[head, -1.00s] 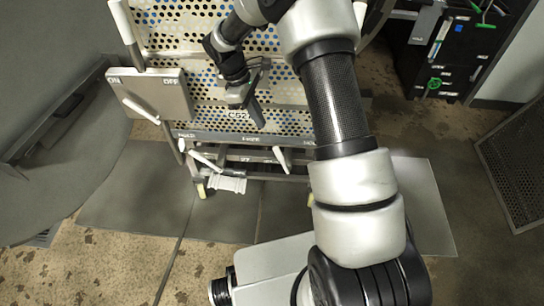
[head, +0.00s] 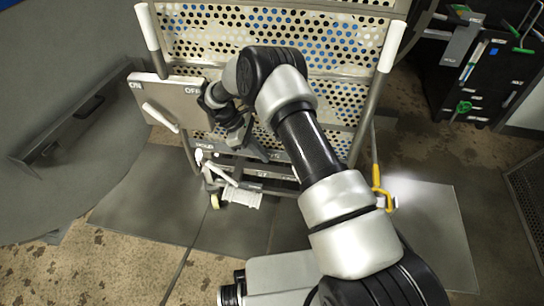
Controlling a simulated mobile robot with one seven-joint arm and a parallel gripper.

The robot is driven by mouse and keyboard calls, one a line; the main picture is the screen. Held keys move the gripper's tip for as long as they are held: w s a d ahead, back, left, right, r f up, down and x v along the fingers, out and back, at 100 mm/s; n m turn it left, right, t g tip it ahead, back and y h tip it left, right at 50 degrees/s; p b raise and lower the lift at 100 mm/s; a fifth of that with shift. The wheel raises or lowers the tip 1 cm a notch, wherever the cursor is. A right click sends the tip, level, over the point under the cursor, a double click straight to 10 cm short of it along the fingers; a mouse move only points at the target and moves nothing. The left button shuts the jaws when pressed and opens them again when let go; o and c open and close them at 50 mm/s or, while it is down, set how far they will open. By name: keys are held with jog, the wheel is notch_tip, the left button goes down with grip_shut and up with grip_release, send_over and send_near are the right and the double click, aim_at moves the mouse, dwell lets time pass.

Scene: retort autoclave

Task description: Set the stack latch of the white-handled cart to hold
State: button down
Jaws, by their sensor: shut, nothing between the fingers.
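The cart with two upright white handles (head: 391,46) stands ahead, with perforated sides above a lower rail. A plate marked ON and OFF (head: 181,96) with a white lever (head: 160,117) is on its left side. A labelled lower rail (head: 207,150) crosses the front; its small lettering is hard to read and partly behind my arm. A white lever (head: 219,172) sits below its left end. I cannot tell which part is the stack latch. My gripper (head: 257,153) is shut and empty, pointing down in front of the rail's middle; contact cannot be told.
A large grey round surface (head: 60,60) with a dark handle is at the left. A yellow handle (head: 380,187) is right of the cart. A black cabinet with green-handled tools (head: 480,70) stands at the back right. Grey floor plates (head: 130,195) lie around the cart.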

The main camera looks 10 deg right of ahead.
jog(key=s+d+f+b, duration=0.1)
jog(key=s+d+f, duration=0.1)
jog(key=d+f, duration=0.4)
jog(key=shift+s+d+b, duration=0.3)
jog(key=shift+s+d, duration=0.1)
jog(key=shift+d, duration=0.65)
